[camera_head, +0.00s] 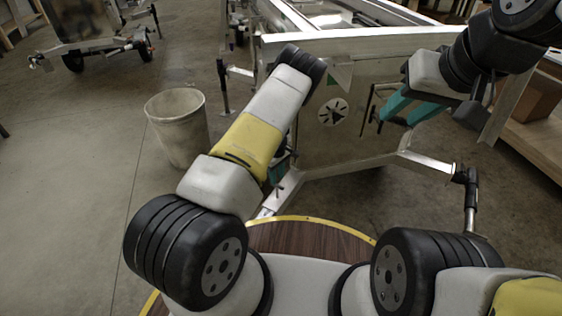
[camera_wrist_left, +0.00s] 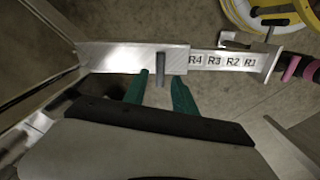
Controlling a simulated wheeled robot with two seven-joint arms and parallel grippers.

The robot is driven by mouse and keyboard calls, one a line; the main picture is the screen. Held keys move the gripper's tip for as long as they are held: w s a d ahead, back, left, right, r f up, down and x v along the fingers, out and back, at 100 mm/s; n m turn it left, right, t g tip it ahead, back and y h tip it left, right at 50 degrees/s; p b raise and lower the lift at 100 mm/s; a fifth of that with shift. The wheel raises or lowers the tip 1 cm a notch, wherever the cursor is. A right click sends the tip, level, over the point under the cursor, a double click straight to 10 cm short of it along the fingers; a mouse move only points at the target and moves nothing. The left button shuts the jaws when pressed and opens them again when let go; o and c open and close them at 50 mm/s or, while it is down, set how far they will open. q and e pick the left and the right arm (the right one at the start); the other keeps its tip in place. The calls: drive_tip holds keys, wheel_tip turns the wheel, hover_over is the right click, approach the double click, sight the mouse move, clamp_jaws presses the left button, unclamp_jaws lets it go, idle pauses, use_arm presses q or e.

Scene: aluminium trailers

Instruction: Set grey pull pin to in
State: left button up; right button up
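In the left wrist view the grey pull pin (camera_wrist_left: 160,68) sticks out from a metal bar (camera_wrist_left: 120,57), just left of the printed labels R4, R3, R2 and R1. My left gripper (camera_wrist_left: 160,77) has its two green fingers apart. The pin's near end shows between the fingertips, with a gap on each side; I cannot tell the depth. In the head view my left gripper (camera_head: 279,168) is mostly hidden behind its own arm, low by the trailer's front. The pin is hidden there. My right gripper (camera_head: 397,119) is open and empty before the trailer's front panel.
The aluminium trailer (camera_head: 345,150) stands ahead, with an angled frame bar (camera_head: 345,166) low across its front. A grey bin (camera_head: 180,128) stands to the left. Wooden shelving (camera_head: 535,130) is at the right.

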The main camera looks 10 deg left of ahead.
sight(277, 185)
use_arm(q)
wheel_tip(277, 185, down, 6)
drive_tip(key=shift+r, duration=0.15)
clamp_jaws()
idle(1.5)
